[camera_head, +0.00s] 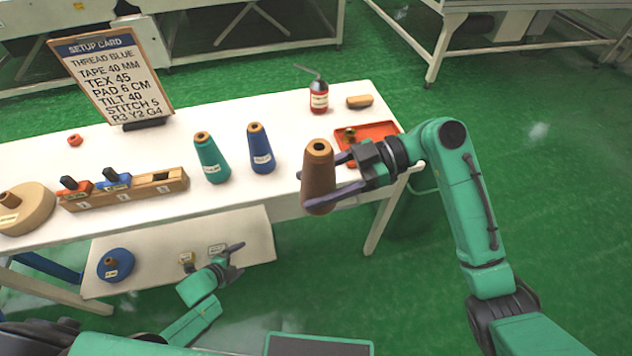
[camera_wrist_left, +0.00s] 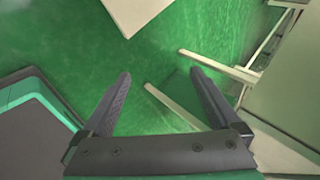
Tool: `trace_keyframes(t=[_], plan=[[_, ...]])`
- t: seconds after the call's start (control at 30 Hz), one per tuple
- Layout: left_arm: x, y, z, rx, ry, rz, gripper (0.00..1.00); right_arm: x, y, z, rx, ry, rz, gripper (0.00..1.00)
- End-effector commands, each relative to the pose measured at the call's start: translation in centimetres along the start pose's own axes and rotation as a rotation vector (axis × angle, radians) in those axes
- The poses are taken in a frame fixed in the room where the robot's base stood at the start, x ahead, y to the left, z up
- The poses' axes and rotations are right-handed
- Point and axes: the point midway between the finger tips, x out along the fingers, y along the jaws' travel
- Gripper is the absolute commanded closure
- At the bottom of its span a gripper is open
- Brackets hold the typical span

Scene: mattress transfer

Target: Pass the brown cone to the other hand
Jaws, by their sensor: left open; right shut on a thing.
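The brown cone (camera_head: 319,178) is upright in the head view, held off the table near its front edge. My right gripper (camera_head: 334,185) is shut on it, with one finger across its front. My left gripper (camera_head: 232,262) is open and empty, lower and to the left of the cone, in front of the lower shelf. The cone is not visible in that view.
A teal cone (camera_head: 212,160) and a blue cone (camera_head: 261,150) stand on the white table (camera_head: 240,110). A wooden block with slots (camera_head: 150,185), a setup card (camera_head: 112,75), a red bottle (camera_head: 319,97) and an orange tray (camera_head: 378,131) are also there. The lower shelf (camera_head: 150,245) holds a blue spool (camera_head: 115,265).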

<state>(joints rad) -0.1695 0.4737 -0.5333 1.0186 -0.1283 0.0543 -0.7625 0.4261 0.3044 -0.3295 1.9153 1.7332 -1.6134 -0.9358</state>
Motion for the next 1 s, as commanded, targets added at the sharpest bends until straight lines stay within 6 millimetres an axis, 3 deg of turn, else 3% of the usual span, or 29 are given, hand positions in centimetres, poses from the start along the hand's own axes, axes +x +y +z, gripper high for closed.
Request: trace_keyframes(t=[0.03,0.13,0.3,0.43,0.5,0.6,1.0], plan=[[0.1,3.4,0.6,-0.166,-0.055,0.053,0.04,0.0,0.0,-0.1,-0.001,0.001,0.000,1.00],[-0.6,10.1,1.3,-0.500,-0.173,0.151,0.04,0.0,0.0,-0.1,-0.001,0.001,0.000,1.00],[-3.4,20.9,0.0,-0.990,-0.375,0.294,0.04,0.0,0.0,-0.1,-0.001,0.001,0.000,1.00],[-5.7,26.5,-1.8,-1.240,-0.498,0.364,0.04,0.0,0.0,-0.1,-0.001,0.001,0.000,1.00],[-6.5,28.2,-2.5,-1.316,-0.539,0.385,0.04,0.0,0.0,-0.1,-0.001,0.001,0.000,1.00],[-7.0,29.2,-3.0,-1.364,-0.566,0.397,0.04,0.0,0.0,-0.1,-0.001,0.001,0.000,1.00],[-7.0,29.1,-3.0,-1.365,-0.566,0.396,0.04,-0.2,0.0,-0.1,0.002,0.002,0.014,1.00]])
